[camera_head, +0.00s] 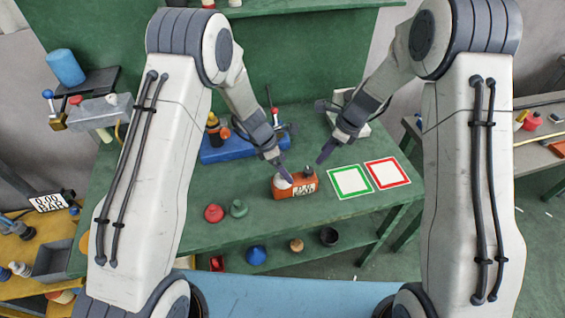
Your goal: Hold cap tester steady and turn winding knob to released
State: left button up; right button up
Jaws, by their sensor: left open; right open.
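The cap tester looks like the small orange box (281,193) on the green table, with a pale display on its front. A white rounded part (283,182) sits at its left top and a small dark knob (308,171) at its right top. My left gripper (284,172) is open at the tester's top, partly covering it; I cannot tell whether it touches. My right gripper (322,157) is open, above and right of the dark knob, apart from it. The knob's setting is too small to read.
A red cap (214,213) and a green cap (239,208) lie left of the tester. Green-framed (350,195) and red-framed (388,185) white squares lie to its right. A blue block (225,153) stands behind. The front table area is clear.

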aim_at(308, 173)
pick_arm(q)
jog(key=x, duration=0.8)
jog(key=shift+d+f, duration=0.1)
jog(key=shift+f, duration=0.25)
jog(key=shift+c, duration=0.3)
